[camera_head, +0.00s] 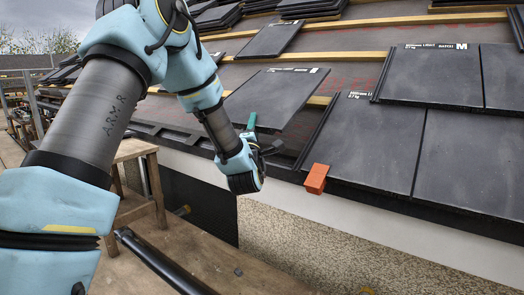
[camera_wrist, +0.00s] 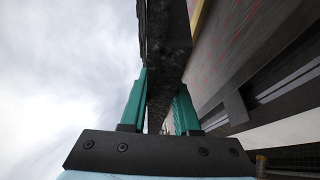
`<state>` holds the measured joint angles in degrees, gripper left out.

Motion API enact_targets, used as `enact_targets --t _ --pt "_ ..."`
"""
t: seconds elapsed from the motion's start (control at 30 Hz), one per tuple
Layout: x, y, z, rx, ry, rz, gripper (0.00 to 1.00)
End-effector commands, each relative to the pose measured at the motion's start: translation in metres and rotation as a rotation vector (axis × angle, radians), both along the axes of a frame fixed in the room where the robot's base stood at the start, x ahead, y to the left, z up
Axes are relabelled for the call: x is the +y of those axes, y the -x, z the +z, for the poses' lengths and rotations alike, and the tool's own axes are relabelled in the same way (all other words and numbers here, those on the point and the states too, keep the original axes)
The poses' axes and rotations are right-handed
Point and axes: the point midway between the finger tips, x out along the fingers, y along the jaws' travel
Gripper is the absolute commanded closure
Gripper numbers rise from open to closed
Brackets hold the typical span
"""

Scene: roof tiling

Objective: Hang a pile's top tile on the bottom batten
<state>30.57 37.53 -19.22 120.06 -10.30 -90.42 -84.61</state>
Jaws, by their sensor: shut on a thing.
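My gripper (camera_head: 252,124) is shut on a dark grey roof tile (camera_head: 278,94) by its lower edge. In the wrist view the teal fingers (camera_wrist: 158,105) press on both sides of the dark tile (camera_wrist: 165,55). The tile is over the lower roof, left of the laid tiles; I cannot tell whether it touches the roof. The bottom batten (camera_head: 319,101) shows as a short yellow strip just right of the tile; the tile hides part of it. Piles of tiles (camera_head: 216,17) stand higher on the roof, with another pile (camera_head: 308,8) to the right.
Laid tiles (camera_head: 366,141) cover the lower right, with a gap between them and the held tile. An orange block (camera_head: 316,178) sits at the eave. Another tile (camera_head: 269,40) lies higher up. A wooden trestle (camera_head: 137,150) stands on the scaffold boards at left.

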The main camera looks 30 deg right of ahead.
Motion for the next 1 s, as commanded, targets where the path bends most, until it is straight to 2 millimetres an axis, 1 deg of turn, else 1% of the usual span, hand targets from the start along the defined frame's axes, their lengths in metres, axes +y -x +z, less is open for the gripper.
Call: enact_targets --t 0.03,0.2,0.3,0.47,0.77,0.8,1.0 --pt "-0.007 0.005 -0.008 -0.010 0.011 -0.010 1.00" --pt "-0.017 0.013 -0.010 -0.013 0.022 -0.026 1.00" --pt "-0.020 0.014 -0.012 -0.014 0.024 -0.030 1.00" --pt "-0.025 0.012 -0.021 -0.012 0.023 -0.031 1.00" --pt "-0.041 0.003 -0.046 -0.012 0.023 -0.031 1.00" --pt "-0.043 0.002 -0.052 -0.012 0.023 -0.030 1.00" --pt "-0.051 -0.003 -0.065 -0.012 0.024 -0.030 1.00"
